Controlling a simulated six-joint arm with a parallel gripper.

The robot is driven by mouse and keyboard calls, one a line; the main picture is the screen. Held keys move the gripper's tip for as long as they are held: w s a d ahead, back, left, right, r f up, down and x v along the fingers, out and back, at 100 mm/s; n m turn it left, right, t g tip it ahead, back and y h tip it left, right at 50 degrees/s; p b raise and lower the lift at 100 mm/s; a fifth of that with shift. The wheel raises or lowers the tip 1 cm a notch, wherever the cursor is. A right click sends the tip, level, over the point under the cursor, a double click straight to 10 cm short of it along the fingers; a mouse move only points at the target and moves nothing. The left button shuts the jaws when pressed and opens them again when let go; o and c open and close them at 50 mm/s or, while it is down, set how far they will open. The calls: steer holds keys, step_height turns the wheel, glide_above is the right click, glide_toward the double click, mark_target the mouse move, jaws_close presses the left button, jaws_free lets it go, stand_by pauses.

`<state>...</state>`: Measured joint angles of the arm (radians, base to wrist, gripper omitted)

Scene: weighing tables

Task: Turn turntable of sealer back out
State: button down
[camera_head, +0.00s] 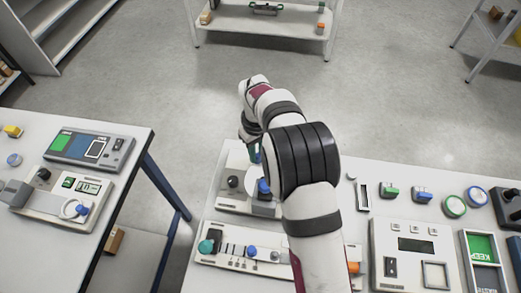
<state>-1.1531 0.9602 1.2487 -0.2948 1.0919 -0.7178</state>
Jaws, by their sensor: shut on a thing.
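The blue knob seems to stand on the turntable, which is mostly hidden by my arm. My gripper (260,172) points down over this unit at the blue knob. It is shut on the knob as far as I can tell, but its fingers are largely covered by my arm. The turntable's angle cannot be made out.
A panel with a green knob (206,246) and small levers lies just in front. A separate left table (128,190) holds a similar unit (50,215). Floor between the tables and the back shelf is clear.

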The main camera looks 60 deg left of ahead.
steer(key=shift+s+n, duration=0.45)
steer(key=shift+n, duration=0.35)
steer(key=shift+s, duration=0.15)
steer(key=c, duration=0.7)
jaws_free()
steer(key=shift+c, duration=0.2)
step_height(320, 180, up, 16)
steer(key=shift+f, duration=0.1)
